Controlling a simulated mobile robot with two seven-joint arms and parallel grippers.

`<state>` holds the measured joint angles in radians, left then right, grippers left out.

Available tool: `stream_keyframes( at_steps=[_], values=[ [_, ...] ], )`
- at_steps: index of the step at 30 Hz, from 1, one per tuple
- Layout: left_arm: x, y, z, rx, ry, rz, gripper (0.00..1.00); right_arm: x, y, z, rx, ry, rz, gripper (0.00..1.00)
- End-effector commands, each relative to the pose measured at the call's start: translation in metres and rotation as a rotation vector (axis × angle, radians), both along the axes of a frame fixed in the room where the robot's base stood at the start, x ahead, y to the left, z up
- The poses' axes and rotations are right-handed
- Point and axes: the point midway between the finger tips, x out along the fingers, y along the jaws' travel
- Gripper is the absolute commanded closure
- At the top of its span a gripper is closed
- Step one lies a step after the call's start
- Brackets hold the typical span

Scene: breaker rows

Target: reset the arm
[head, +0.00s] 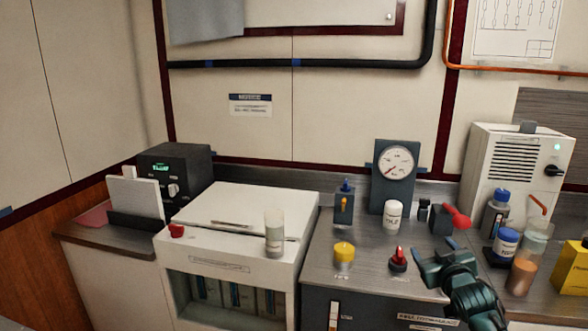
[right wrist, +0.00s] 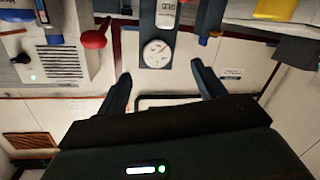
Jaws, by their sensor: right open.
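My right gripper (head: 433,250) is at the lower right of the head view, above the front of the grey counter. Its two fingers are apart, with nothing between them. In the right wrist view the open fingers (right wrist: 161,72) point at the back wall, which looks upside down there. The gauge (right wrist: 157,53) and a white jar (right wrist: 165,14) show beyond the fingertips, not touched. My left arm and gripper are not in view.
Near the gripper on the counter (head: 325,255) stand a red-knobbed switch (head: 398,260), a yellow-capped jar (head: 344,256), a white jar (head: 392,217), a red-ended lever (head: 456,217) and several bottles and cups at right. A cup (head: 274,233) stands on the white cabinet (head: 225,262).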

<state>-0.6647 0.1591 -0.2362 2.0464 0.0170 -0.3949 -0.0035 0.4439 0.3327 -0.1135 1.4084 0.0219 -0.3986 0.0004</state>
Motion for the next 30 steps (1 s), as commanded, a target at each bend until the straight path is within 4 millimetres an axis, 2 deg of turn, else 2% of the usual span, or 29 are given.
stream_keyframes(
  at_steps=[1,5,8,11,12,14,15,18,22,25,30],
  values=[
    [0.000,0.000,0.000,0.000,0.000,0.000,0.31,-0.012,0.011,-0.020,0.003,0.024,0.017,0.31],
    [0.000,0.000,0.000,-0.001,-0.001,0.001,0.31,-0.049,0.039,-0.068,0.018,0.089,0.062,0.31],
    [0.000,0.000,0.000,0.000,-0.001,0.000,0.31,-0.088,0.065,-0.110,0.040,0.151,0.104,0.31],
    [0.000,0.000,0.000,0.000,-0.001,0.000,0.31,-0.141,0.095,-0.151,0.076,0.225,0.148,0.31],
    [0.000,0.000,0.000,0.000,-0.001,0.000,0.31,-0.165,0.107,-0.166,0.094,0.257,0.164,0.31],
    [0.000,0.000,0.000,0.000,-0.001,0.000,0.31,-0.203,0.125,-0.184,0.125,0.303,0.188,0.31],
    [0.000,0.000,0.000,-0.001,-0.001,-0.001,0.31,-0.228,0.136,-0.194,0.147,0.333,0.200,0.31],
    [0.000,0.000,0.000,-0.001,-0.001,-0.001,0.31,-0.285,0.160,-0.210,0.202,0.400,0.222,0.31],
    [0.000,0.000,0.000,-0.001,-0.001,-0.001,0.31,-0.340,0.179,-0.217,0.259,0.465,0.235,0.31],
    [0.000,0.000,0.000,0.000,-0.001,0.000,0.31,-0.363,0.187,-0.217,0.287,0.493,0.237,0.31],
    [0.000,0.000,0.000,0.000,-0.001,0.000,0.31,-0.375,0.191,-0.217,0.300,0.507,0.239,0.31]
  ],
)
